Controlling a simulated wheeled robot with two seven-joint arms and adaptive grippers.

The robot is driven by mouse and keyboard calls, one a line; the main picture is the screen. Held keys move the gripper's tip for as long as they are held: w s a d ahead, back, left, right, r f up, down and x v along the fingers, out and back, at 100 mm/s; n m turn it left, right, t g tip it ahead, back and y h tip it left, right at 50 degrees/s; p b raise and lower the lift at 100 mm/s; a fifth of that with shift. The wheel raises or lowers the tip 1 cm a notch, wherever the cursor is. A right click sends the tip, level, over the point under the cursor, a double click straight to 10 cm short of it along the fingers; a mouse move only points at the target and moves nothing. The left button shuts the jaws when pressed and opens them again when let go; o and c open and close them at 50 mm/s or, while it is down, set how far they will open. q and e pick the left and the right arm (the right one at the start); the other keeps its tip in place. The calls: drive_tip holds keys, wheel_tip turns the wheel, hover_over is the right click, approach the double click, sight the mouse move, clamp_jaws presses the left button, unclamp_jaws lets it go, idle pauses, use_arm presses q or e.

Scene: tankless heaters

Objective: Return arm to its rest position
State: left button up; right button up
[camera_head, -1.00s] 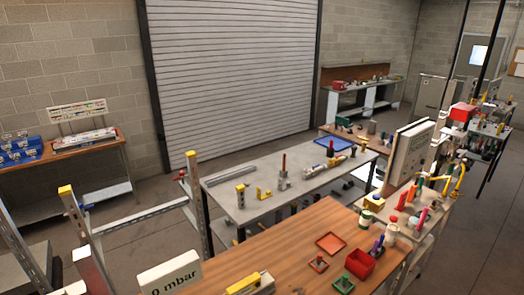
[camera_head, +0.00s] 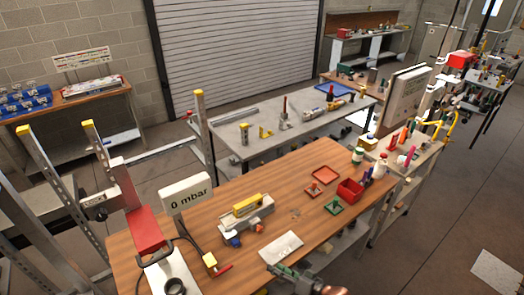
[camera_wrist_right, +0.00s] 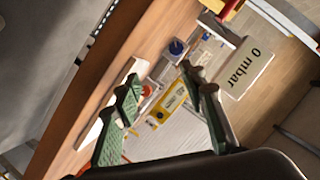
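My right gripper (camera_head: 290,273) shows at the bottom edge of the head view, by the near edge of the wooden workbench (camera_head: 290,210). Most of its arm is outside the frame. In the right wrist view the two green-padded fingers (camera_wrist_right: 160,80) stand apart with nothing held between them. Beyond them are a yellow-topped device (camera_wrist_right: 170,103) and the "0 mbar" display (camera_wrist_right: 245,68). My left gripper is in neither view.
The bench carries the display (camera_head: 187,192), the yellow-topped device (camera_head: 247,207), a white sheet (camera_head: 281,246), a red bin (camera_head: 350,190) and a red tray (camera_head: 326,175). A grey table (camera_head: 225,135) stands behind. Open floor (camera_head: 440,210) lies to the right.

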drive_tip(key=s+d+f+g+h, duration=0.15)
drive_tip(key=s+d+h, duration=0.25)
drive_tip(key=s+d, duration=0.6)
drive_tip(key=s+d+f+m+g+h, duration=0.15)
drive_tip(key=s+d+h, duration=0.25)
drive_tip(key=s+d, duration=0.6)
drive_tip(key=s+d+f+g+h, duration=0.1)
drive_tip(key=s+d+g+h, duration=0.25)
drive_tip(key=s+d, duration=0.65)
wheel_tip(320, 180, down, 32)
drive_tip(key=s+a+b, duration=0.2)
drive_tip(key=s, duration=0.1)
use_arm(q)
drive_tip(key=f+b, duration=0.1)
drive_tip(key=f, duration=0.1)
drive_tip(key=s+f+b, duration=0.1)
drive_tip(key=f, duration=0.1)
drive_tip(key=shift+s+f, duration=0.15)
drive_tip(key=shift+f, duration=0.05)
use_arm(e)
drive_tip(key=s+f+n+g, duration=0.1)
drive_tip(key=s+f+g, duration=0.1)
drive_tip(key=s+f, duration=1.7)
drive_tip(key=shift+s+a+f, duration=0.15)
drive_tip(key=shift+f, duration=0.2)
drive_tip(key=shift+n+y, duration=0.25)
